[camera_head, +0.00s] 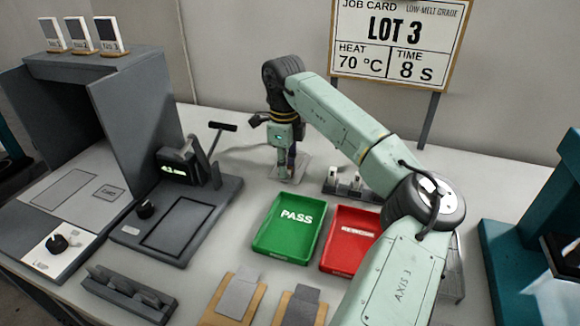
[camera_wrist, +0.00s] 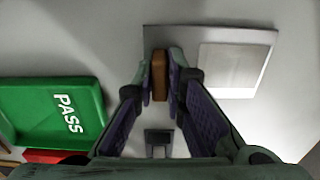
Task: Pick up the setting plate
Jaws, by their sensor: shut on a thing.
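The setting plate seems to be the flat grey plate (camera_head: 297,171) under my gripper, behind the green tray. In the wrist view the plate (camera_wrist: 208,38) is a thin grey sheet with a paler square on its right part. A brown upright block (camera_wrist: 159,76), which looks like its grip, stands at its left part. My gripper (camera_head: 287,158) points down over the plate. In the wrist view my gripper (camera_wrist: 160,82) is shut on the brown block, one finger on each side. I cannot tell whether the plate touches the table.
A green PASS tray (camera_head: 289,228) and a red tray (camera_head: 349,238) stand in front. A small dark rack (camera_head: 352,187) is right of the plate. A grey device with a lever (camera_head: 180,215) stands left. The job card (camera_head: 397,40) reads LOT 3, 70 °C, 8 s.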

